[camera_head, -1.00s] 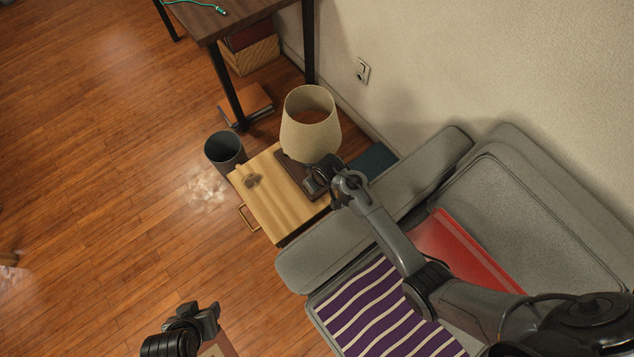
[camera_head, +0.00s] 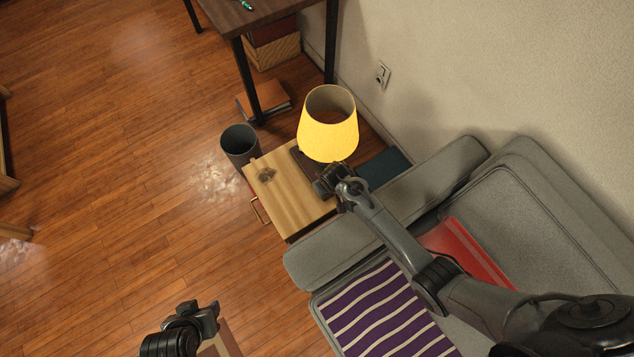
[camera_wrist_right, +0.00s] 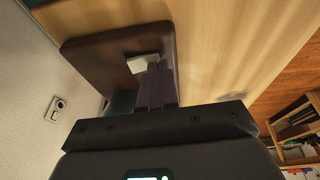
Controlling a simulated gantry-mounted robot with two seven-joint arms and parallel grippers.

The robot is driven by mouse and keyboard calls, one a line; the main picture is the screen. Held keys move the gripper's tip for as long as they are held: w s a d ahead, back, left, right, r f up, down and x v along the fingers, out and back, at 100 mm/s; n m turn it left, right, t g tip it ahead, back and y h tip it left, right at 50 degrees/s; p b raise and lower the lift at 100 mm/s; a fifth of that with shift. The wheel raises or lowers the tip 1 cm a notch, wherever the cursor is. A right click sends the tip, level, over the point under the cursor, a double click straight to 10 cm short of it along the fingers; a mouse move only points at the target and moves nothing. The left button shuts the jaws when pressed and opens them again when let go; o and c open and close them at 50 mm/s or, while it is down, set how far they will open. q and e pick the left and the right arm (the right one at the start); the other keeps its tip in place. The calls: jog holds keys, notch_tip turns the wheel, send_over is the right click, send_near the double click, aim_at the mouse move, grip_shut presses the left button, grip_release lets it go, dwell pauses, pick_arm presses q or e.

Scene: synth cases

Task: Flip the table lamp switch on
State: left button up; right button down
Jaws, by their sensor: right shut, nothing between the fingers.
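The table lamp (camera_head: 329,128) stands on the small wooden side table (camera_head: 285,205), and its shade glows bright yellow. Its dark brown base (camera_head: 305,160) is partly hidden by my right gripper. In the right wrist view the lamp base (camera_wrist_right: 88,55) carries a small pale piece (camera_wrist_right: 143,62), likely the switch, right at my fingertips. My right gripper (camera_wrist_right: 155,68) is shut and empty over the base; whether it touches cannot be told. It also shows in the head view (camera_head: 324,188). My left gripper (camera_head: 212,312) is low in the head view, away from the lamp; its jaw state is unclear.
A grey sofa (camera_head: 390,222) with a striped purple cloth (camera_head: 385,315) and a red item (camera_head: 465,250) lies under my right arm. A dark bin (camera_head: 240,145) stands beside the side table. A desk (camera_head: 250,15) is behind.

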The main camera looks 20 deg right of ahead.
jog(key=shift+d, duration=0.15)
jog(key=shift+w+d+r+p, duration=0.15)
jog(key=shift+d+p, duration=0.4)
jog(key=shift+d, duration=0.2)
jog(key=shift+r, duration=0.1)
jog(key=a+p+v, duration=0.1)
jog(key=p+v, duration=0.8)
jog(key=p, duration=0.3)
jog(key=shift+s+a+r, duration=0.3)
jog(key=shift+a, duration=0.1)
jog(key=shift+s+f, duration=0.1)
